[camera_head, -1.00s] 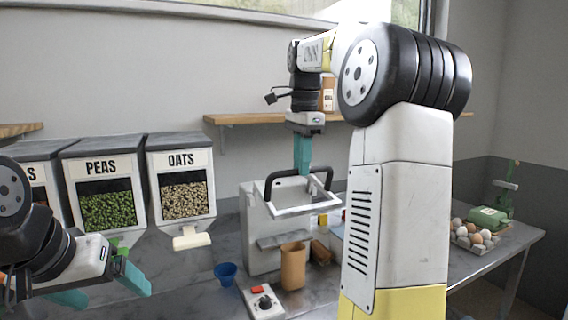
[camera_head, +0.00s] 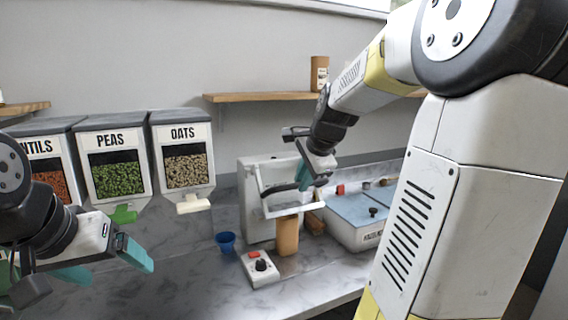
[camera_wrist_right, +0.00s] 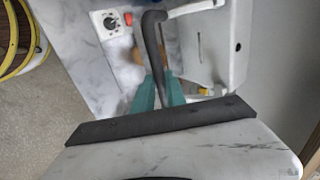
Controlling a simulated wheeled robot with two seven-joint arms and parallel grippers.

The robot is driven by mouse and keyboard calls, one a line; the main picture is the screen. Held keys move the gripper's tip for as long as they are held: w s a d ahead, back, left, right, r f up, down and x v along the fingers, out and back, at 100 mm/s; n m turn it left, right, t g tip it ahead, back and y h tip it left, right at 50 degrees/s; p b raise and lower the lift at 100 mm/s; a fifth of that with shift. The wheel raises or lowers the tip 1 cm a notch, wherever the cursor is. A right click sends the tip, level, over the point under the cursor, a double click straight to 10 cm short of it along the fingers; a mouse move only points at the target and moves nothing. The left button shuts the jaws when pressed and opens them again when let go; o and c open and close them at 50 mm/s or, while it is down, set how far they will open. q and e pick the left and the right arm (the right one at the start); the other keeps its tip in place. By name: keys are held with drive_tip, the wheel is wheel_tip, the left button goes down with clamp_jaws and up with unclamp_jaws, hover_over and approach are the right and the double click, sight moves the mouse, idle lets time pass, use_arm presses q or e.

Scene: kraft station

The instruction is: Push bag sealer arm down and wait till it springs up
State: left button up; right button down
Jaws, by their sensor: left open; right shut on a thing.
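The bag sealer (camera_head: 254,220) is a white machine on the counter. Its arm is a white frame (camera_head: 296,210) with a black handle (camera_head: 280,188), lowered so its front edge meets the top of the brown bag (camera_head: 288,236). My right gripper (camera_head: 313,176) is shut on the black handle; in the right wrist view its teal fingers (camera_wrist_right: 158,92) sit either side of the handle (camera_wrist_right: 153,45). My fingers hide part of the handle. My left gripper (camera_head: 108,264) is open and empty at the lower left, apart from the sealer.
Dispensers of peas (camera_head: 118,180) and oats (camera_head: 186,168) hang at left. A wooden shelf (camera_head: 262,97) is above.

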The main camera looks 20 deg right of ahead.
wheel_tip(320, 180, down, 11)
drive_tip(key=w, duration=0.1)
drive_tip(key=shift+f, duration=0.2)
drive_tip(key=shift+w, duration=0.15)
idle(0.5)
drive_tip(key=c, duration=1.4)
unclamp_jaws()
drive_tip(key=shift+o, duration=0.2)
drive_tip(key=shift+w+a+r, duration=0.1)
drive_tip(key=shift+a, duration=0.05)
